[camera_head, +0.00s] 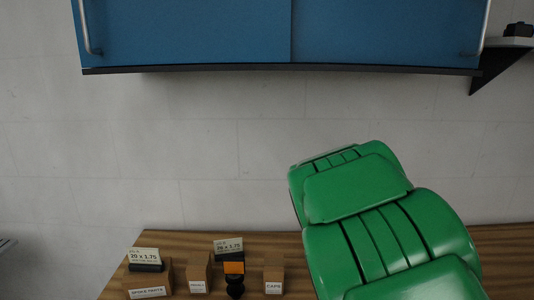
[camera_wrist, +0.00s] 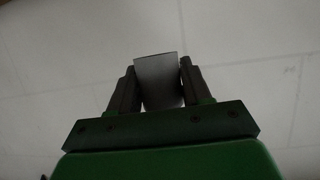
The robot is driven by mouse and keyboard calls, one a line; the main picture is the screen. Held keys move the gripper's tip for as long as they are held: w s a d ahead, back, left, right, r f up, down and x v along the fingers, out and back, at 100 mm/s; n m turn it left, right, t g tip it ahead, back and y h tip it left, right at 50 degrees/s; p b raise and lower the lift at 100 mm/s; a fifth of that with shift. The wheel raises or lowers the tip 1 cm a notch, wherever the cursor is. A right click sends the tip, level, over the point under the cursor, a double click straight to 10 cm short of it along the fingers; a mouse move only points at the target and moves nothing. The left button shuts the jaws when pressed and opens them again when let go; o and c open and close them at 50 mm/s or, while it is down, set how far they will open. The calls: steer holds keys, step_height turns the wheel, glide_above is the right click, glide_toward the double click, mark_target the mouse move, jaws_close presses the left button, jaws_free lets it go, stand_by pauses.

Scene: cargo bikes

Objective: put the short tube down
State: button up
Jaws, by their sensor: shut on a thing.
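My gripper (camera_wrist: 158,66) shows in the wrist view, with its two dark fingers shut on a plain grey piece, the short tube (camera_wrist: 160,84). The tube sits between the fingers and sticks out a little past their tips. Only one grey face of it shows, so its full shape is hidden. Behind it is only pale wall. In the head view neither my gripper nor the tube shows; my green arm fills the lower right.
A wooden worktop (camera_head: 205,240) runs along the bottom of the head view. A blue wall cabinet (camera_head: 190,32) hangs above.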

steer(key=shift+s+a+r+m+h, duration=0.1)
steer(key=shift+a+r+m+h, duration=0.1)
steer(key=shift+m+h, duration=0.25)
steer(key=shift+s+a+r+m+h, duration=0.1)
steer(key=shift+r+m+h, duration=0.05)
steer(key=shift+m+h, duration=0.25)
steer(key=shift+s+a+r+m+h, duration=0.15)
steer(key=shift+s+a+m+h, duration=0.1)
steer(key=shift+m+h, duration=0.4)
steer(key=shift+g, duration=0.3)
steer(key=a+f+n+g+y, duration=0.2)
steer(key=a+n+y, duration=0.3)
steer(key=a, duration=1.1)
steer(key=w+a+f+n+g+y, duration=0.1)
steer(key=a+n+g+y, duration=0.3)
steer(key=a, duration=1.3)
steer(key=w+a+f+n+g+y, duration=0.1)
steer(key=a+f+n+g+y, duration=0.2)
steer(key=a+n+y, duration=0.5)
steer(key=shift+w+a+f+n+g, duration=0.15)
steer(key=shift+a+n+g, duration=0.65)
steer(key=shift+a, duration=3.7)
steer(key=shift+n, duration=0.4)
steer(key=shift+f, duration=5.05)
